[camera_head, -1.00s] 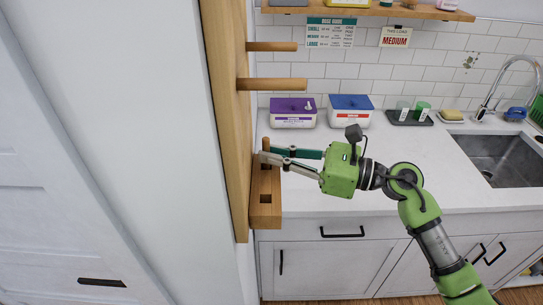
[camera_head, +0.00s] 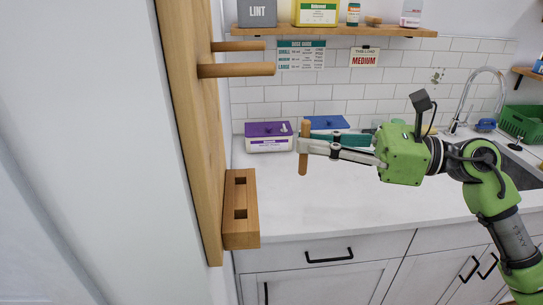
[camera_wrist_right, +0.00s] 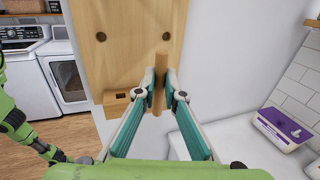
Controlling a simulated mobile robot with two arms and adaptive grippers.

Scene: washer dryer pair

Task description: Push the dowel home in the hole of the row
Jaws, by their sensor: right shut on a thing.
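My right gripper (camera_head: 305,146) is shut on a light wooden dowel (camera_head: 304,165), which stands nearly upright above the counter, clear of everything else. The dowel (camera_wrist_right: 160,72) also shows between the two fingers in the right wrist view. To its left is a tall wooden panel (camera_head: 190,110), with two pegs (camera_head: 236,70) sticking out to the right. A small dark round hole (camera_wrist_right: 101,36) shows in the panel's face in the wrist view. A wooden block (camera_head: 241,236) with two square sockets, both empty, is at the panel's lower right. My left gripper is not in view.
A purple-lidded box (camera_head: 268,138) and a blue-lidded box (camera_head: 327,124) stand behind the dowel. The white counter (camera_head: 340,205) is clear in front. A shelf (camera_head: 345,31) with containers runs above. Washer and dryer (camera_wrist_right: 30,75) stand left in the wrist view.

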